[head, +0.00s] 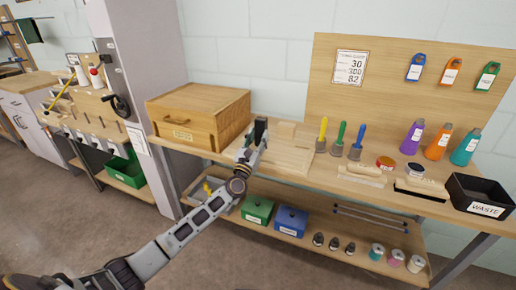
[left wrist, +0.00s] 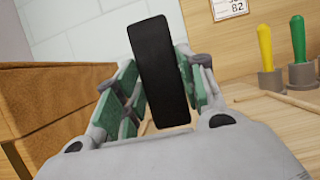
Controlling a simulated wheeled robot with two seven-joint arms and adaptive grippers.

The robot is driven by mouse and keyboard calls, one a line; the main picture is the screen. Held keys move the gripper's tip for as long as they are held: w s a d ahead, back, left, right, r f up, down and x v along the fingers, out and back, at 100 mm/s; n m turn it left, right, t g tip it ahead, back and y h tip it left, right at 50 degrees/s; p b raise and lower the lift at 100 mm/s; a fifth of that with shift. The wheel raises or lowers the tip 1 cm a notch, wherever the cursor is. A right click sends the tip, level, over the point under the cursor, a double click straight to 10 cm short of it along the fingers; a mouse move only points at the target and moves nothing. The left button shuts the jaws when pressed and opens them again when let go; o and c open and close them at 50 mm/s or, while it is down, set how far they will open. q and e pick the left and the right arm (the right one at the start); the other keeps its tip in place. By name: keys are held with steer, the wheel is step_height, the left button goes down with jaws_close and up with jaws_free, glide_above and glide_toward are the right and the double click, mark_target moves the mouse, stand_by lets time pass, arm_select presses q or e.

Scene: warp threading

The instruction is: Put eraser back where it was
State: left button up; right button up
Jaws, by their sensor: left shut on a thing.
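My left gripper (head: 253,137) is over the wooden bench, in front of the right end of the wooden box. It is shut on a black rectangular block, which I take to be the eraser (head: 261,128). In the left wrist view the eraser (left wrist: 161,75) stands upright, slightly tilted, between the green-padded fingers (left wrist: 155,92). The gripper hides part of the bench behind it, and I cannot tell whether the eraser touches the bench. My right gripper is not in view.
A wooden box (head: 195,120) stands at left. A thin-edged wooden board (head: 290,158) lies beside the gripper. Yellow, green and blue handled tools (head: 338,138) stand to the right. Two wooden-topped pieces (head: 362,172), bottles (head: 437,143) and a black waste bin (head: 480,193) are farther right.

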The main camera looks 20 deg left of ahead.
mark_target(259, 142)
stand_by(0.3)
arm_select(q)
steer(key=shift+f+b, duration=0.3)
steer(key=shift+f, duration=0.35)
steer(key=shift+f+b, duration=0.35)
steer(key=shift+f, duration=0.9)
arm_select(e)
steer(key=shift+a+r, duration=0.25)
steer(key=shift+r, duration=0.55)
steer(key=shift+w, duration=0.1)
